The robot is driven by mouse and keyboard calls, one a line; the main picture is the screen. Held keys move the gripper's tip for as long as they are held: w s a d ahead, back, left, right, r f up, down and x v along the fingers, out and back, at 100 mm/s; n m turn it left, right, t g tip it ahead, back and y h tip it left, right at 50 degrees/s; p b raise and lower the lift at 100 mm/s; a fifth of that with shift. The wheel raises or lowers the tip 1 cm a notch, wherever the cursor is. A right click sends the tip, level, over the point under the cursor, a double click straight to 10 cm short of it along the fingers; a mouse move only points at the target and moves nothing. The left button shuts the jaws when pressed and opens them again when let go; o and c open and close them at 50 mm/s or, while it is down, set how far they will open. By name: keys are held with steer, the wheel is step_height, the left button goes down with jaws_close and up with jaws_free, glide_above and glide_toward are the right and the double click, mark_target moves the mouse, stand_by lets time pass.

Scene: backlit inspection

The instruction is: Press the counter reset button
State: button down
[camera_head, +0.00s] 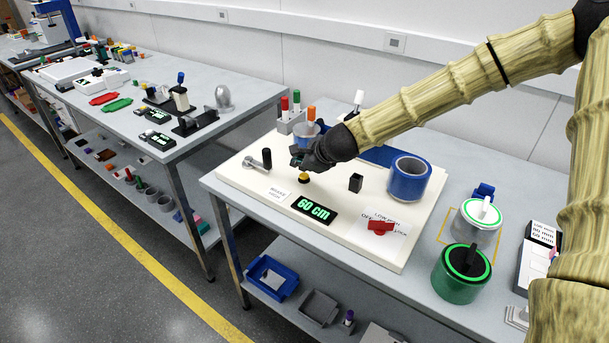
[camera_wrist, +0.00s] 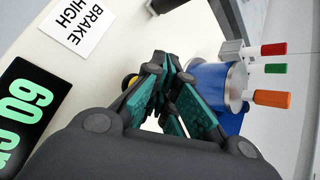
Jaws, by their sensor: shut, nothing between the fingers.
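A small round button (camera_head: 304,178), yellow with a dark top, stands on the cream board (camera_head: 240,179). In the wrist view a yellow edge of it (camera_wrist: 130,82) shows behind my fingers, which hide most of it. No reset label can be read on it. My gripper (camera_head: 299,158) is shut and empty, its fingertips just above or beside the button; I cannot tell whether they touch. The fingertips also show in the wrist view (camera_wrist: 166,62). A black display (camera_head: 314,209) reading "60 cm" in green lies in front of the button.
A lever (camera_head: 266,158) stands left of the button, near a "BRAKE HIGH" label (camera_wrist: 73,30). A small black block (camera_head: 356,182) and a blue roll (camera_head: 409,179) stand to the right. A cup and colored markers (camera_head: 297,105) stand behind my gripper. A red piece (camera_head: 380,227) lies front right.

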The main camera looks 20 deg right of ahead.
mark_target(301, 176)
steer(key=shift+f, duration=0.15)
steer(key=shift+f+b, duration=0.3)
steer(key=shift+f+b, duration=0.3)
steer(key=shift+f, duration=0.1)
stand_by(0.8)
steer(key=shift+r, duration=0.1)
steer(key=shift+r+p, duration=0.7)
steer(key=shift+r, duration=0.05)
steer(key=shift+r+p, duration=2.05)
steer(key=shift+r, duration=0.45)
